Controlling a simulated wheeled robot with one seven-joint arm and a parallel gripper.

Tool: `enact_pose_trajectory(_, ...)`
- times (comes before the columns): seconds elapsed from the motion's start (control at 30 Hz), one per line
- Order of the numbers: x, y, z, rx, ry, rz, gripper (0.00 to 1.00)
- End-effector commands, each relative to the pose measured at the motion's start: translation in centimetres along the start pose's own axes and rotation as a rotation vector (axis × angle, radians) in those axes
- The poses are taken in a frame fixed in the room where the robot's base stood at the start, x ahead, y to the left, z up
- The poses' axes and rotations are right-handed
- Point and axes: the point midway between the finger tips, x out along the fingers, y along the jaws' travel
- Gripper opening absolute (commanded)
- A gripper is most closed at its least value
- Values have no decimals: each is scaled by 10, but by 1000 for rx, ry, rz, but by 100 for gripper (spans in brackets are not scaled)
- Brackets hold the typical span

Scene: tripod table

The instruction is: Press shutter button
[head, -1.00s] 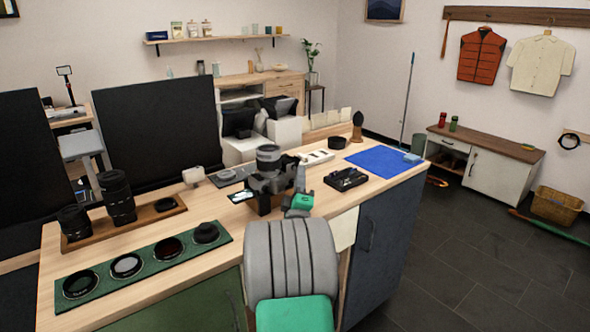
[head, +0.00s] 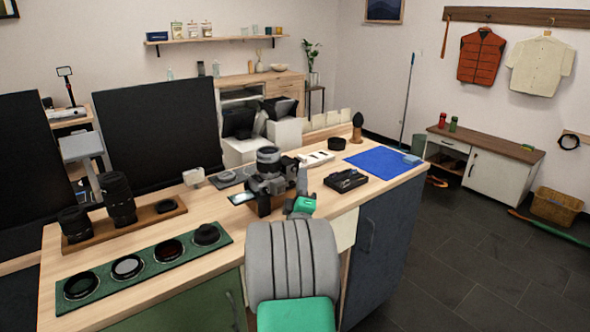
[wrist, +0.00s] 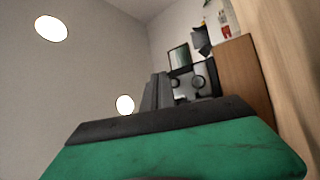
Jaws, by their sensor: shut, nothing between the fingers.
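A dark camera with a grey upper part and lens (head: 268,160) sits on a small brown wooden block (head: 263,206) on the wooden counter. Its shutter button is too small to make out. My gripper (head: 302,178) is upright, grey with a green part behind it, just right of the camera. It is shut and empty. I cannot tell whether its tips touch the camera. In the wrist view, the shut grey fingers (wrist: 156,88) point away past the green housing, which hides the lower part of that view.
On the counter (head: 215,265) are a green mat with lens filters (head: 150,262), a wooden tray with two lenses (head: 120,230), a black device (head: 346,180) and a blue cloth (head: 384,161). A small white device (head: 194,177) stands left of the camera.

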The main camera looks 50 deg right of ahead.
Motion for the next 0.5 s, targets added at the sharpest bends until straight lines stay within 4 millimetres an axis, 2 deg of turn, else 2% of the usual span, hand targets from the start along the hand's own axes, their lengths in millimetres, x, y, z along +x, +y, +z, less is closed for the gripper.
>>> enact_pose_trajectory(0.27,-2,3,2,0,-1,-1,0)
enact_pose_trajectory(0.5,-18,17,14,0,-2,-1,0)
